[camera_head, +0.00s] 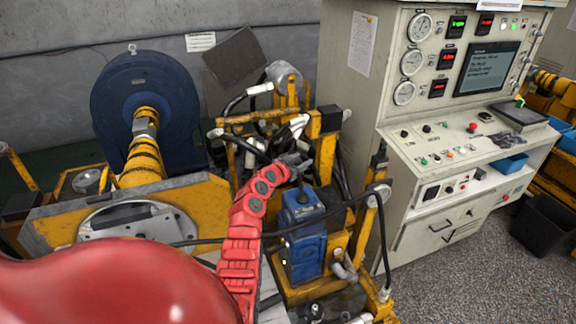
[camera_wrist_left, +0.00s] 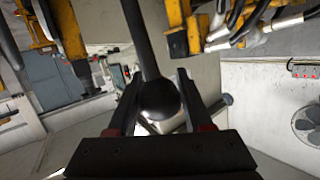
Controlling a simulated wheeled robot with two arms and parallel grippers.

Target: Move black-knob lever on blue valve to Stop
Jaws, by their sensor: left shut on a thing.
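The blue valve (camera_head: 302,235) stands upright on the yellow frame in the middle of the head view. My red left arm reaches up beside it, and my left gripper (camera_head: 296,164) is just above the valve's top. In the left wrist view the black knob (camera_wrist_left: 160,99) of the lever (camera_wrist_left: 140,40) sits between the two dark fingers of my left gripper (camera_wrist_left: 157,90). The fingers are shut on it. The lever's base is out of the wrist view, and the gripper partly hides the lever in the head view. No Stop marking is readable. My right gripper is not in view.
A black hose (camera_head: 330,212) runs across the front of the valve. Yellow frame posts (camera_head: 325,155) and more hoses stand close behind it. A grey control cabinet (camera_head: 400,140) with gauges is to the right. A large blue wheel (camera_head: 110,95) is at the left.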

